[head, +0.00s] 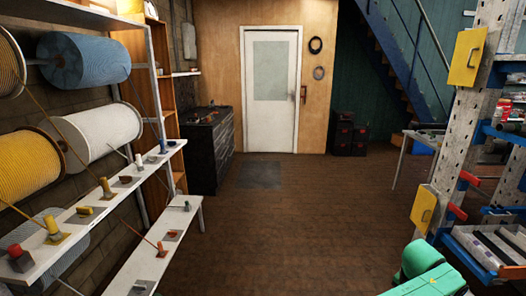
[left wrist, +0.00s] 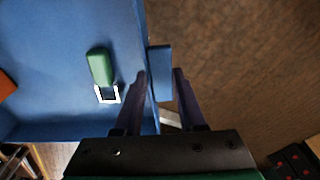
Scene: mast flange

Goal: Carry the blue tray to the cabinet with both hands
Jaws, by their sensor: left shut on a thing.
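The blue tray (left wrist: 60,125) fills the left of the left wrist view. Inside it lie a green piece with a white-edged end (left wrist: 101,72) and part of an orange thing (left wrist: 6,86) at the picture's left edge. My left gripper (left wrist: 160,78) has one finger on each side of the tray's blue rim tab and is shut on it. The tray and both grippers are out of the head view. A dark cabinet with drawers (head: 210,150) stands against the left wall at the back, with small things on top.
The brown floor (head: 290,215) is clear up to the white door (head: 270,90). White shelves (head: 95,215) with spools line the left. A metal rack (head: 455,130) with yellow plates stands at the right. Dark boxes (head: 350,135) stand by the stairs.

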